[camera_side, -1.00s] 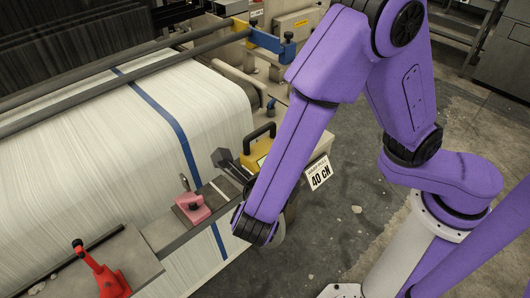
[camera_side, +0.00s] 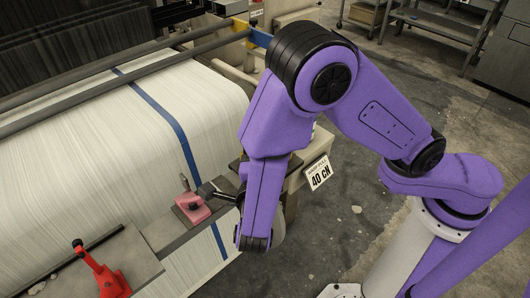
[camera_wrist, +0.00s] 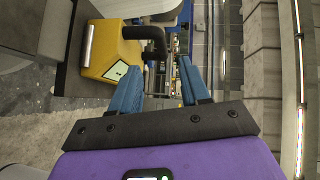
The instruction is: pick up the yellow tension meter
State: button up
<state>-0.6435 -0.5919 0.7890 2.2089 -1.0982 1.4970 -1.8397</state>
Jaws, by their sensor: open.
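The yellow tension meter (camera_wrist: 118,62) is at the upper left of the wrist view, with a small pale display on one face. Its black handle (camera_wrist: 153,36) shows just beyond my gripper (camera_wrist: 158,65). My gripper is open, with two blue fingers apart and nothing visible held between them. The handle lies ahead of the gap, nearer the left finger; I see no clear contact. In the side view my arm hides the meter. The fingers are not clearly visible there.
In the side view, a pink block (camera_side: 192,209) and a red clamp-like part (camera_side: 98,270) sit along the loom's front rail. The white fabric roll (camera_side: 100,150) fills the left.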

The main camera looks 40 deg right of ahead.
jog(key=x, duration=0.3)
jog(key=shift+w+d, duration=0.1)
jog(key=shift+w+a+x, duration=0.1)
jog(key=shift+x, duration=1.2)
jog(key=shift+w+a+x, duration=0.1)
jog(key=shift+w+x, duration=0.05)
jog(key=shift+x, duration=1.15)
jog(key=shift+r, duration=0.1)
grip_shut()
jog(key=shift+a, duration=0.1)
